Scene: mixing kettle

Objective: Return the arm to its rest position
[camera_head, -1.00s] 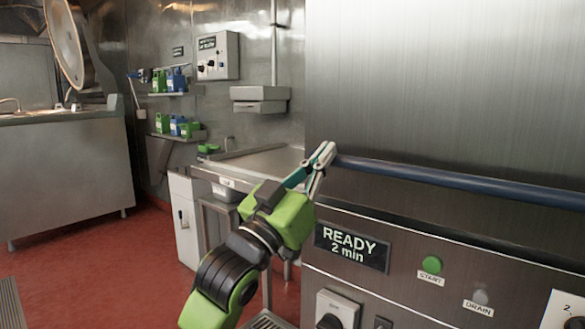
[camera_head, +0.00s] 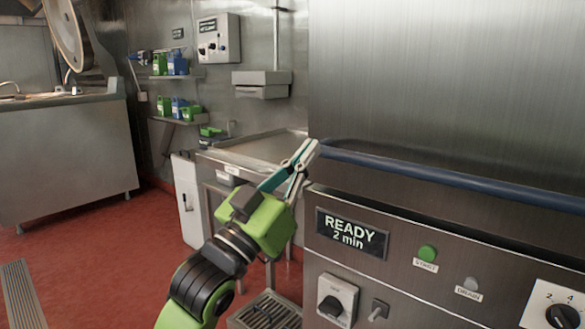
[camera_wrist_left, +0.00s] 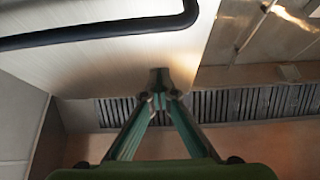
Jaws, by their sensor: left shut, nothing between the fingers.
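My left gripper (camera_head: 306,156) is at the centre of the head view, at the end of my green and black arm. Its fingers point up and to the right, and their tips are together with nothing between them. In the left wrist view the two fingers (camera_wrist_left: 160,80) meet at the tips. The fingertips appear close to the left end of the blue bar (camera_head: 450,180) on the steel machine; I cannot tell whether they touch it. My right gripper is not in view.
The machine front has a display (camera_head: 351,233) reading "READY 2 min", a green START button (camera_head: 427,253), a DRAIN button (camera_head: 471,284) and a rotary switch (camera_head: 335,301). A steel counter (camera_head: 265,148) stands behind my gripper. Red floor (camera_head: 110,250) is open at left.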

